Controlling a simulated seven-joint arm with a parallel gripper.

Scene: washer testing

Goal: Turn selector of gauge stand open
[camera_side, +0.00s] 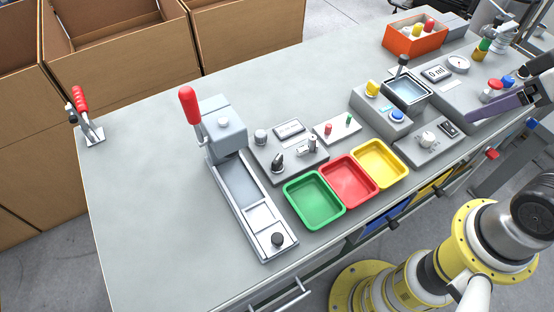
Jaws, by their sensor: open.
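The gauge stand (457,85) is a grey unit at the back right of the bench. It carries a round white gauge (457,63) and a small display reading about "0 ml". A purple and dark part (500,105), apparently my gripper, reaches in from the right edge beside these knobs. It is open and seems to hold nothing; its fingertips are hard to tell apart, and contact with the stand cannot be judged.
Left of the stand are a grey-framed basin (407,92), a button box (380,112) and a knob box (427,144). Green, red and yellow trays (313,222) line the front. A red-handled press (225,125) stands mid-bench. An orange bin (413,43) is behind. The bench's left is mostly clear.

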